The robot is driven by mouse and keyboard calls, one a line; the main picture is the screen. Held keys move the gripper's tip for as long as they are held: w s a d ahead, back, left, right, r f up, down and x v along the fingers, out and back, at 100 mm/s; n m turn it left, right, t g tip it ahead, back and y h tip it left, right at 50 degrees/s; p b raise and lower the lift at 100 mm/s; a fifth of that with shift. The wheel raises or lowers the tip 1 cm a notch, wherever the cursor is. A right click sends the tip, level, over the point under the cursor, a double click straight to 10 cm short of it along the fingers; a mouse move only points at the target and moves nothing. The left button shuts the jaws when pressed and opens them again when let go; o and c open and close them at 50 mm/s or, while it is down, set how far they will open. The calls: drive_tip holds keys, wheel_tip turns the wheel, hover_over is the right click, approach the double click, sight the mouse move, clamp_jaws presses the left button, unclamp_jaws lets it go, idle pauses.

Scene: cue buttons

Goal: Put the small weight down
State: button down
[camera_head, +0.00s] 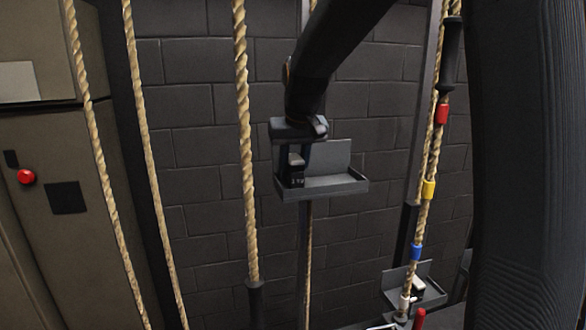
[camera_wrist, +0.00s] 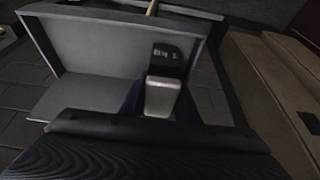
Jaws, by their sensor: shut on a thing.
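The small weight (camera_head: 295,178) is a dark block with a pale grey top and a "1 KG" style marking. My gripper (camera_head: 299,163) comes down from above and is shut on it. In the wrist view the weight (camera_wrist: 166,72) sits between the bluish fingers of my gripper (camera_wrist: 160,100). A grey tray (camera_head: 338,186) with a raised back plate is right there, and the weight is at its left end in the head view. The tray (camera_wrist: 85,95) also shows in the wrist view. I cannot tell whether the weight's underside touches the tray floor.
Several ropes (camera_head: 244,130) hang around the tray. The right rope carries red (camera_head: 442,113), yellow (camera_head: 428,190) and blue (camera_head: 415,252) bands. A lower tray (camera_head: 431,293) at right holds a pale-topped block. A cabinet with a red button (camera_head: 26,177) stands left.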

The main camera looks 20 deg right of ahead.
drive_tip(key=shift+f, duration=0.2)
drive_tip(key=c, duration=1.6)
unclamp_jaws()
drive_tip(key=shift+f, duration=0.1)
drive_tip(key=shift+c, duration=0.2)
drive_tip(key=shift+s+r, duration=0.1)
drive_tip(key=shift+r, duration=0.4)
drive_tip(key=b+v, duration=0.2)
drive_tip(key=v, duration=0.9)
drive_tip(key=shift+b, duration=0.3)
drive_tip(key=shift+s+r, duration=0.1)
drive_tip(key=shift+s, duration=0.05)
